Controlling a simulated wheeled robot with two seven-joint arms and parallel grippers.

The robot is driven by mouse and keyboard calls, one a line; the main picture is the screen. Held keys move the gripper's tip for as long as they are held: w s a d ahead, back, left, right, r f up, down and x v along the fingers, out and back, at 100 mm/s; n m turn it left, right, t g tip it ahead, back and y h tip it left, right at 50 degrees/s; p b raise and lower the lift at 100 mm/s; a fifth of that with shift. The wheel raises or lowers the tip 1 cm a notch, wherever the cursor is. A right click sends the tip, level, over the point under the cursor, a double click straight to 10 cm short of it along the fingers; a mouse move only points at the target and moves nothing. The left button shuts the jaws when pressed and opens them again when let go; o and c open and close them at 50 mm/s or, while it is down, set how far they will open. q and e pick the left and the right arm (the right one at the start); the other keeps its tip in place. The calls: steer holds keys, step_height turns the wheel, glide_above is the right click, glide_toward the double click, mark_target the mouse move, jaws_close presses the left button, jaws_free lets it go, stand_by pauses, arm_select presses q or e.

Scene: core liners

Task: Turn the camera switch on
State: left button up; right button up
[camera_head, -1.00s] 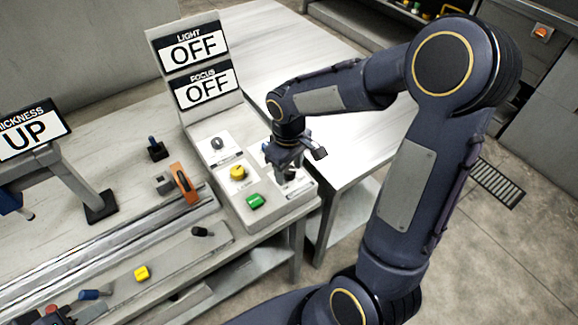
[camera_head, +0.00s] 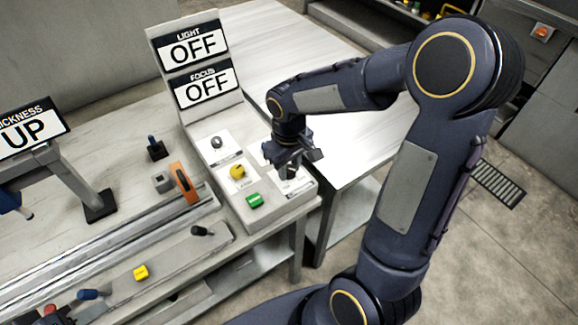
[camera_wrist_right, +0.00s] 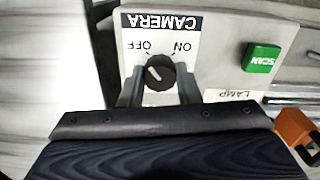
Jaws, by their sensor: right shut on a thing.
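The camera switch is a round black knob (camera_wrist_right: 159,73) on a white plate (camera_wrist_right: 130,20) that reads CAMERA, OFF and ON, upside down in the right wrist view. Its white mark points up and left, toward the OFF side. My right gripper (camera_wrist_right: 160,90) has a finger on each side of the knob and is shut on it. In the head view, my right gripper (camera_head: 288,170) is over the right side of the control panel (camera_head: 232,212) and hides most of the switch. My left gripper is not in view.
The panel also holds a grey knob (camera_head: 217,143), a yellow knob (camera_head: 238,172) and a green SCAN button (camera_head: 255,200). Signs above read LIGHT OFF (camera_head: 193,47) and FOCUS OFF (camera_head: 205,85).

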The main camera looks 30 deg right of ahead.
steer(key=m+b, duration=0.1)
steer(key=m, duration=1.1)
steer(key=shift+m, duration=2.2)
steer(key=o, duration=1)
